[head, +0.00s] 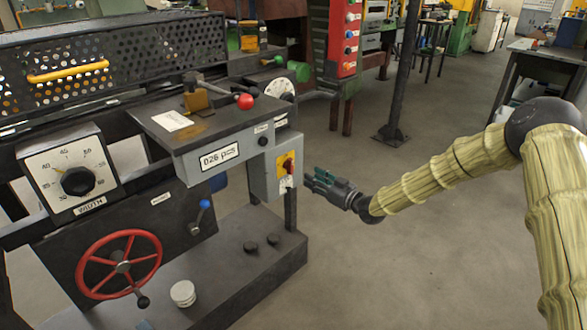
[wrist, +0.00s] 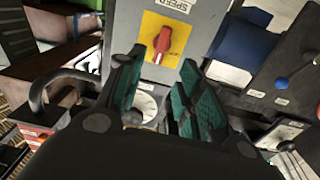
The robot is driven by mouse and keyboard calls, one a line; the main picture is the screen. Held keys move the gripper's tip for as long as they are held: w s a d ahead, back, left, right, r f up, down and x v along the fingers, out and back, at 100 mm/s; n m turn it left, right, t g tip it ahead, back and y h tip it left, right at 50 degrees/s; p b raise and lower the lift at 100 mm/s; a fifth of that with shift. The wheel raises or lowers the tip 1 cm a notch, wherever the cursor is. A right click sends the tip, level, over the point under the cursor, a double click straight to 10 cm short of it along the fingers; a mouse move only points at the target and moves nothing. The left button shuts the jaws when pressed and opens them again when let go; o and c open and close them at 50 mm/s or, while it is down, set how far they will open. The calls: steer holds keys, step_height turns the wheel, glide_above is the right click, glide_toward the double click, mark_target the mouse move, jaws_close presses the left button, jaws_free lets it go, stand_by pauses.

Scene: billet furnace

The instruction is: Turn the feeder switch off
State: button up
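The feeder switch is most likely the red rotary knob (head: 287,163) on a yellow plate, on the right face of a grey control box (head: 262,177). The wrist view shows the knob (wrist: 162,42) close up, with its handle near vertical in that picture and slightly tilted. A label (wrist: 173,5) beside the plate is too small to read surely. My gripper (head: 312,180) is just right of the box, level with or slightly below the knob. In the wrist view its two green-padded fingers (wrist: 163,65) are apart, with the knob beyond and between their tips. It holds nothing.
A red ball-ended lever (head: 245,101) and a white dial (head: 279,89) sit above the box. A red handwheel (head: 120,264), a width dial (head: 76,181) and a blue-tipped lever (head: 203,208) are further left. The floor (head: 400,240) right of the machine is clear.

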mark_target(292, 166)
steer(key=x, duration=1)
steer(key=shift+w+a+f, duration=0.1)
steer(key=shift+w+a, duration=0.05)
steer(key=shift+a, duration=0.05)
jaws_close()
